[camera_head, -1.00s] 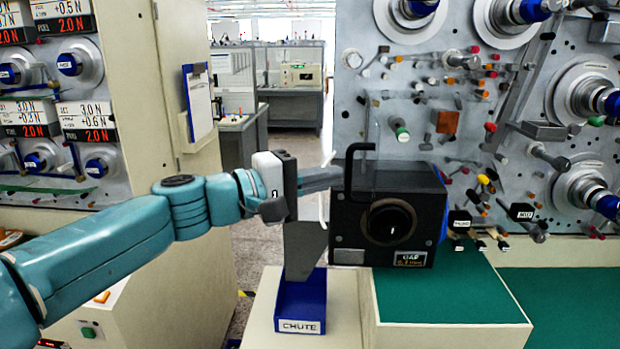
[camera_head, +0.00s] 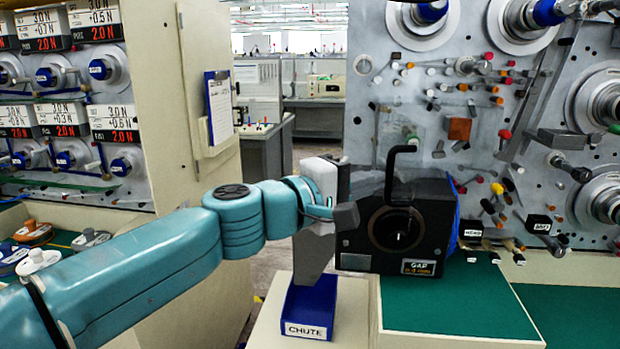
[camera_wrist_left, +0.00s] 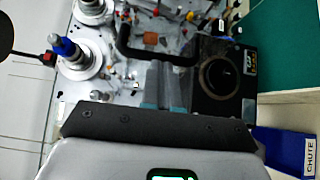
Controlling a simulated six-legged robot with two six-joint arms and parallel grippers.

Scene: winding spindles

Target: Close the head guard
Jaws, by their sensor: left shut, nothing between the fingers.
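The black winding head box (camera_head: 425,215) with a round dark opening and a "GAP" label stands right of centre. A black bent handle (camera_head: 389,178) shows in front of its upper part. A faint clear panel, apparently the head guard, (camera_head: 390,140) shows by the handle. The handle (camera_wrist_left: 125,40) and box (camera_wrist_left: 222,95) also show in the left wrist view. My left gripper (camera_head: 372,184) is shut and empty, its fingers close to the handle, just left of it in the head view. Its fingers (camera_wrist_left: 162,85) point toward the handle. Contact cannot be told. My right gripper is out of view.
A blue chute bin (camera_head: 310,307) stands below my left wrist. Behind the box is a grey panel (camera_head: 470,100) crowded with pegs and spindles. A cream cabinet (camera_head: 170,100) with a clipboard is at left. A green mat (camera_head: 455,300) lies clear in front.

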